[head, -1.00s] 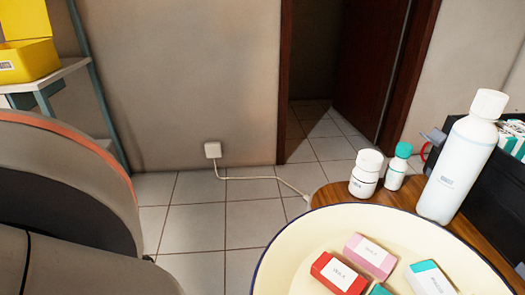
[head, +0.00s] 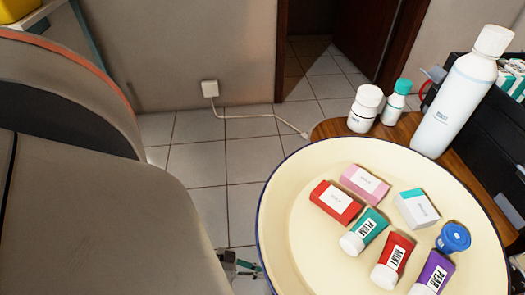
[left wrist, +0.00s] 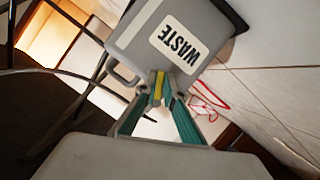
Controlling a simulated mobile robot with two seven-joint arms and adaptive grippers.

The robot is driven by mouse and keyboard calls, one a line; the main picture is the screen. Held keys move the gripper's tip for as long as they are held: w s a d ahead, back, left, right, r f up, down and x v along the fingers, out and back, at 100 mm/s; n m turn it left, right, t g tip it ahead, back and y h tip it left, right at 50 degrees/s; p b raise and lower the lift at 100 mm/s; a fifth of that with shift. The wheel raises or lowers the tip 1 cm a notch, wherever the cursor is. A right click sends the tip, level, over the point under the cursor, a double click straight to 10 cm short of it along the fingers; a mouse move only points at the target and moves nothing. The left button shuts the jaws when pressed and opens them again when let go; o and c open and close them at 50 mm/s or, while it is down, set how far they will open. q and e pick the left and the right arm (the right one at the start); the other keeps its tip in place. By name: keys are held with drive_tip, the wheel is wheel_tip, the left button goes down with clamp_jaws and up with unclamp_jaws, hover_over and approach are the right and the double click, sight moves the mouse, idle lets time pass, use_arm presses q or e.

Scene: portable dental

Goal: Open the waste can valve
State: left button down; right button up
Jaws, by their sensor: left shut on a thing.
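In the left wrist view a grey waste can (left wrist: 150,32) with a white WASTE label shows tilted at the top. A small yellow and dark part (left wrist: 157,88) juts from it between the tips of my left gripper (left wrist: 158,97). The teal fingers close in on this part, which looks like the valve; its exact shape is hidden by the fingertips. In the head view a little of my left gripper (head: 238,266) shows low down, between the grey chair and the round tray. The waste can is not seen there. My right gripper is not in view.
A cream round tray (head: 295,235) with boxes and tubes stands on a wooden table (head: 325,130) at the right, beside white bottles. A cable (head: 250,116) crosses the tiled floor.

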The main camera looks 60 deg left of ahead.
use_arm(q)
drive_tip(key=shift+w+a+f+m+y, duration=0.15)
drive_tip(key=shift+a+m+y, duration=0.25)
drive_tip(key=shift+m+y, duration=0.5)
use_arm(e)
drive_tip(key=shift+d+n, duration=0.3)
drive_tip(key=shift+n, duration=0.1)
use_arm(q)
drive_tip(key=shift+a+m, duration=0.1)
drive_tip(key=shift+m, duration=0.2)
drive_tip(key=c, duration=2.1)
unclamp_jaws()
drive_tip(key=shift+c, duration=0.2)
drive_tip(key=v, duration=1.2)
drive_tip(key=shift+f, duration=0.2)
